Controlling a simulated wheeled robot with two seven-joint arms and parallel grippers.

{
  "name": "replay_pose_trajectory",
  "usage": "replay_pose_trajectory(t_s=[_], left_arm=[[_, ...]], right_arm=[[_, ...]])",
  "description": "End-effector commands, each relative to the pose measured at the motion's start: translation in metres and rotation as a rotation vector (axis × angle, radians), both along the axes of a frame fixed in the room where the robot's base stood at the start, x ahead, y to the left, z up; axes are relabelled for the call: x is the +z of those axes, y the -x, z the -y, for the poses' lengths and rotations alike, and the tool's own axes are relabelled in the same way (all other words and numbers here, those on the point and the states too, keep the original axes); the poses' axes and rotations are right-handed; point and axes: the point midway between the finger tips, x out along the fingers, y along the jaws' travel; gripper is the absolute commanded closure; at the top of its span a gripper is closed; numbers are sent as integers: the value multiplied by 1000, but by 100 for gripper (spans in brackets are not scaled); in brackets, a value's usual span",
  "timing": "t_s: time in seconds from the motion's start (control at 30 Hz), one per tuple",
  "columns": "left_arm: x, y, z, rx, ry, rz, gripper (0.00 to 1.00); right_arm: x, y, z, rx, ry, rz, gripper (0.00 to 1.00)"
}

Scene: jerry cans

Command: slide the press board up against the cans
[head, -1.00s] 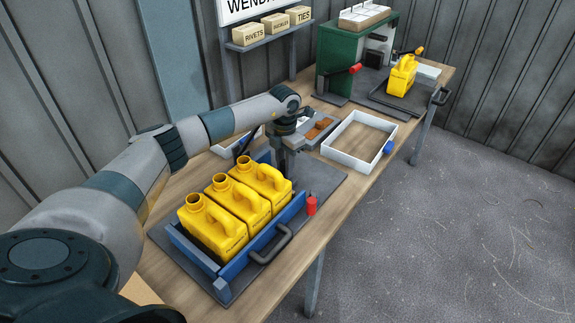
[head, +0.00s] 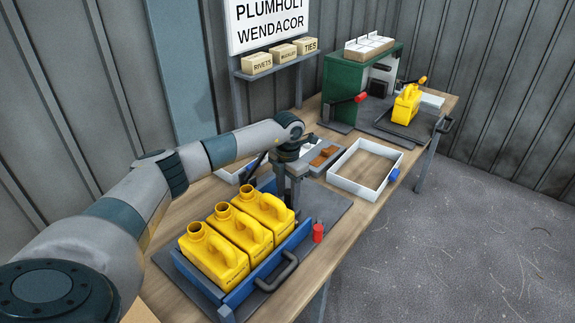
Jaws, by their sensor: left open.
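Three yellow jerry cans (head: 238,237) stand upright in a row on a dark mat at the front of the bench. A long blue board with a dark grey handle (head: 277,272) runs along their near right side; it looks like the press board (head: 243,289). Any gap between it and the cans is too small to judge. My left gripper (head: 292,200) points down at the far right end of the row, beside the last can. It is open, its fingertips partly hidden by that can. My right gripper is not in view.
A red knob (head: 318,233) stands by the board's right end. A white-rimmed tray (head: 366,168) lies farther right. A green press stand (head: 345,88) and another yellow can (head: 406,105) are at the far end. Bare bench lies near the front edge.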

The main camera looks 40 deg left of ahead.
Motion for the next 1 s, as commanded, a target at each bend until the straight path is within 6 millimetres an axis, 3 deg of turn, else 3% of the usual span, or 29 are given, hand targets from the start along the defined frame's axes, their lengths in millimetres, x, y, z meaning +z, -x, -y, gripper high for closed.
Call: replay_pose_trajectory(t_s=[0.27, 0.53, 0.6, 0.7, 1.0], left_arm=[[40, -1, -1, 0, -1, 5, 58], [96, -1, 0, 0, 0, 5, 58], [110, 0, -1, 0, -1, 5, 58], [127, 0, -1, 0, 0, 3, 58], [159, 1, -1, 0, 1, 0, 58]], right_arm=[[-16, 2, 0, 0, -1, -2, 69], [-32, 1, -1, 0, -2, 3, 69], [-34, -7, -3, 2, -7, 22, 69], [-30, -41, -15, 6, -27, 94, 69], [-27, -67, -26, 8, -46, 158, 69]])
